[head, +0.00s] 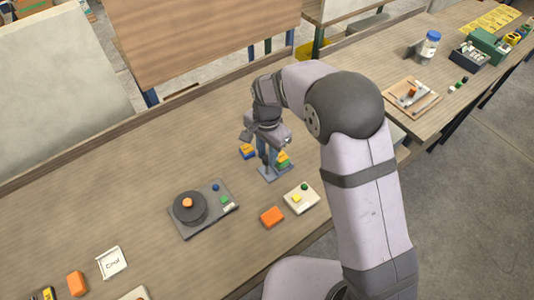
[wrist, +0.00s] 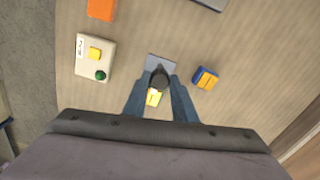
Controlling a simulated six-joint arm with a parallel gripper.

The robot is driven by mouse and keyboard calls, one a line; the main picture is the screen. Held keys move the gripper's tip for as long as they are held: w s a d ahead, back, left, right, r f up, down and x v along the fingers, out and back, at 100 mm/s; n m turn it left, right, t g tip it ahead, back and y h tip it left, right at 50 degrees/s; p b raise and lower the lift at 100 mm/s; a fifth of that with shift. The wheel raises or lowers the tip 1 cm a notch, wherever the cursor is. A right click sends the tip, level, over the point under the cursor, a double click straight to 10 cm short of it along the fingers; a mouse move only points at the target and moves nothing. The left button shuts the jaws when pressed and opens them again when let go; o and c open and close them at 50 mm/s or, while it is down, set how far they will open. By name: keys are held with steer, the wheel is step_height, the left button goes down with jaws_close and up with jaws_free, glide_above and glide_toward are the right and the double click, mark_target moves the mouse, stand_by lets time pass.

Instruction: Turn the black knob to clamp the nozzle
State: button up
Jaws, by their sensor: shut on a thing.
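My gripper (wrist: 160,84) points down with its two blue-grey fingers closed around a dark round knob (wrist: 160,73). The knob sits over a small grey base plate (wrist: 161,61) on the table. In the head view my gripper (head: 267,157) stands over the same base plate (head: 275,174), and the fingers hide the knob. A yellow and green piece (head: 283,160) is close beside the fingers. A yellow part (wrist: 153,97) shows between the fingers in the wrist view. I cannot make out the nozzle clearly or how far the knob is turned.
A blue and yellow block (wrist: 206,78) lies near the base plate. A pale button box (wrist: 95,57) and an orange block (wrist: 101,9) are on the other side. A grey unit with a black disc (head: 190,221) stands to the left.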

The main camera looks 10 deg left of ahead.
steer(key=shift+w+r, duration=0.1)
steer(key=o, duration=1)
steer(key=shift+o, duration=0.2)
steer(key=shift+r+b, duration=1.2)
steer(key=shift+r, duration=2.45)
